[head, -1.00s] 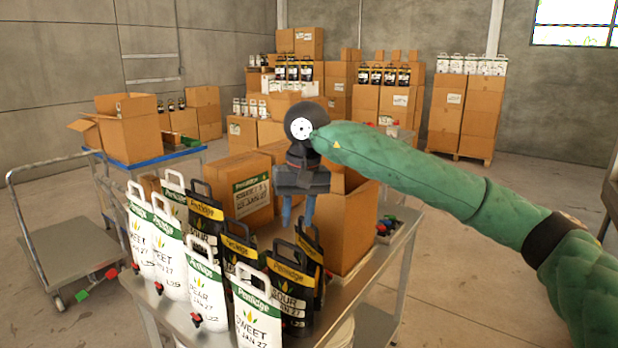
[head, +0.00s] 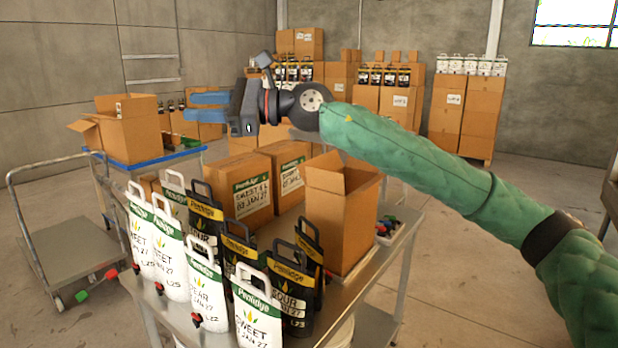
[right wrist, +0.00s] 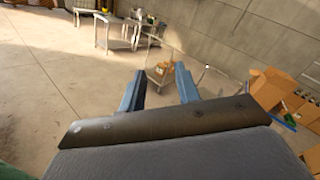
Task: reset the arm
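My right gripper (head: 208,112) is raised in the head view, above the table's goods, with its blue fingers pointing left. My right arm in its green sleeve (head: 430,175) comes in from the right side. In the right wrist view the two blue fingers (right wrist: 160,90) stand apart with nothing between them, and the floor and a cart show beyond. My left gripper is in neither view.
Below stands a metal table (head: 377,262) with several white and black pouches and an open carton (head: 341,220). Closed cartons (head: 250,203) are behind the pouches. A cart (head: 75,250) is at left. Stacked boxes (head: 465,115) stand at the back.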

